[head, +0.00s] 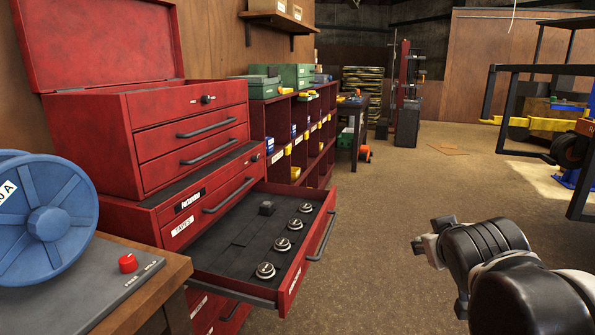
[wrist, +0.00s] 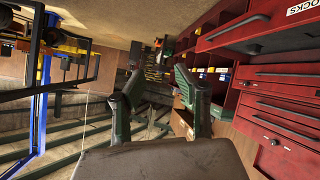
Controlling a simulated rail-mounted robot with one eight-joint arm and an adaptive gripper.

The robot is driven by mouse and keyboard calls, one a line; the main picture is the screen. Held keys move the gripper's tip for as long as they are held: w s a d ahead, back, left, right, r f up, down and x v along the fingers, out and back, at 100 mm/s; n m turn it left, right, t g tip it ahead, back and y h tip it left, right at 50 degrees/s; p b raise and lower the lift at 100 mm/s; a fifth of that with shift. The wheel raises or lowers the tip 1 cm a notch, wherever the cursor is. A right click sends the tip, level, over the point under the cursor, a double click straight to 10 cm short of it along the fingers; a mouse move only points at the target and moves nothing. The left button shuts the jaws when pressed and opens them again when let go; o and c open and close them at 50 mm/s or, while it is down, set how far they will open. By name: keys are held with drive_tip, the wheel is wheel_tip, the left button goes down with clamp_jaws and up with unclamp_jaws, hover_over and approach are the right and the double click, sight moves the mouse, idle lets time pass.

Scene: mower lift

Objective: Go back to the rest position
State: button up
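My gripper (wrist: 158,80) is open in the wrist view, with its two dark green-grey fingers apart and nothing visible between them. In the head view my gripper (head: 426,246) shows at the lower right, in the air over the floor, to the right of the open drawer and apart from it. My arm reaches in from the lower right corner. The gripper's fingers are small and partly hidden by the wrist in the head view.
A red tool chest (head: 190,135) stands at left, lid raised. Its open drawer (head: 230,248) holds several round metal pieces and a dark block. A blue reel (head: 45,215) and red knob (head: 128,263) are nearby. A blue-and-yellow lift (head: 565,150) stands at right. The middle floor is clear.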

drive_tip(key=s+a+f+m+g+y, duration=0.1)
drive_tip(key=s+a+f+g, duration=0.15)
drive_tip(key=s+f, duration=0.4)
drive_tip(key=s+a+f+m+g+y, duration=0.1)
drive_tip(key=s+a+f+g+y, duration=0.2)
drive_tip(key=s, duration=0.6)
wheel_tip(320, 180, up, 14)
drive_tip(key=a+t+h+p, duration=0.1)
drive_tip(key=p, duration=1.3)
drive_tip(key=shift+a, duration=0.1)
